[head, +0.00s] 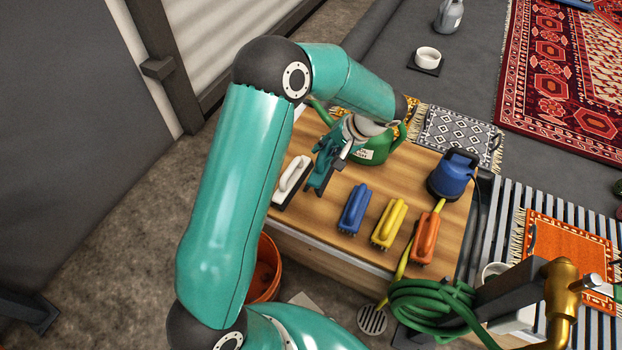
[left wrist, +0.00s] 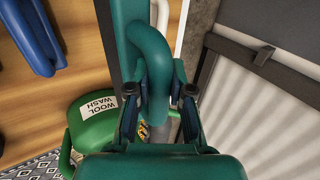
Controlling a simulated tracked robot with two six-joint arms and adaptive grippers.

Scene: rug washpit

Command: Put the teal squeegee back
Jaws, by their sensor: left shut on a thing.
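The teal squeegee (head: 319,181) is in my left gripper (head: 330,158), over the left part of the wooden bench top. In the left wrist view its rounded teal handle (left wrist: 156,60) sits between the two fingers of my left gripper (left wrist: 160,92), which are shut on it. In the head view it lies between the white-handled squeegee (head: 291,182) and the blue one (head: 355,208). I cannot tell whether its lower edge touches the bench. The arm and gripper hide part of it. My right gripper is not in view.
A yellow squeegee (head: 388,223) and an orange one (head: 424,238) continue the row. A green wool wash container (head: 376,151) stands close behind my gripper. A blue device (head: 454,174) stands at the bench's right. A green hose (head: 432,303) and orange bucket (head: 266,270) are in front.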

